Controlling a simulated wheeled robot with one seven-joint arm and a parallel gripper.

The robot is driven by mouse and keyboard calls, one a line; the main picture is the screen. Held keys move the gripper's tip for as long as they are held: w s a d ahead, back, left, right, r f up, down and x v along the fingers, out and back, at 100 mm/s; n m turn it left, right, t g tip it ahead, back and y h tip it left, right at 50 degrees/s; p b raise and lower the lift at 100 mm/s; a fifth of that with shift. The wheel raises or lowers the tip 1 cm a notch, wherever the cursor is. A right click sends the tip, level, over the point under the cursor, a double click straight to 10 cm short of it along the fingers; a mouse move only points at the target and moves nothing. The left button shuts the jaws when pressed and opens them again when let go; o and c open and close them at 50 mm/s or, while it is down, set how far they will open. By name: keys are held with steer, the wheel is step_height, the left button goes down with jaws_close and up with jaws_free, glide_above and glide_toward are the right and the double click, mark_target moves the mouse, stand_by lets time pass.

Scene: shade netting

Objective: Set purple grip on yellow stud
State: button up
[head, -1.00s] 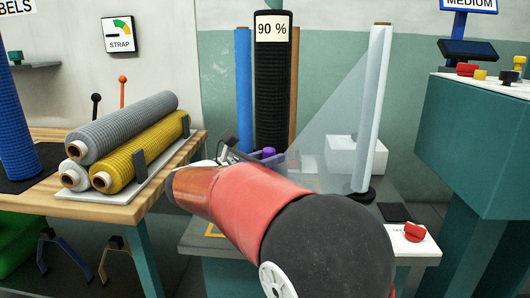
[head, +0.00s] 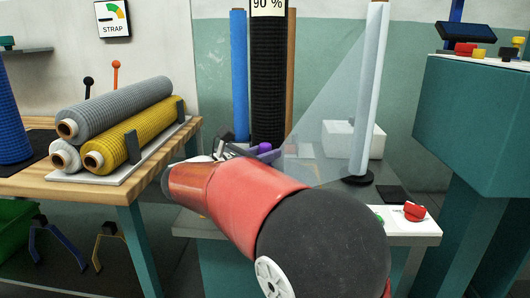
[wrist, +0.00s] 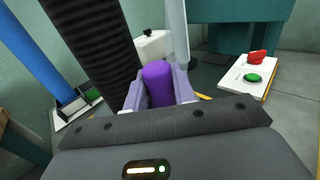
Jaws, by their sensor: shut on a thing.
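My gripper (wrist: 157,92) is shut on the purple grip (wrist: 157,84), a short rounded purple cylinder standing up between the pale lavender fingers in the wrist view. In the head view the purple grip (head: 264,147) shows only as a small bit beyond my red arm, in front of the black net roll. My gripper (head: 250,150) is partly hidden there by the arm. A small yellow piece (head: 479,53) sits on the teal cabinet at the upper right, beside a red one. I cannot tell for certain that it is the yellow stud.
The teal cabinet (head: 470,125) stands right. A tall black roll (head: 268,85) and a clear film roll (head: 370,90) stand on the grey bench. A white box with a red knob (head: 414,211) is at its front right. Net rolls (head: 115,110) lie on the wooden table left.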

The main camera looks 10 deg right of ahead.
steer(key=shift+f+b, duration=0.6)
steer(key=shift+f, duration=1.1)
steer(key=shift+f+p, duration=0.45)
steer(key=shift+f, duration=0.5)
steer(key=shift+f, duration=0.3)
steer(key=shift+f, duration=0.4)
steer(key=shift+f, duration=0.1)
steer(key=o, duration=1.1)
steer(key=shift+c, duration=0.2)
steer(key=shift+a, duration=0.1)
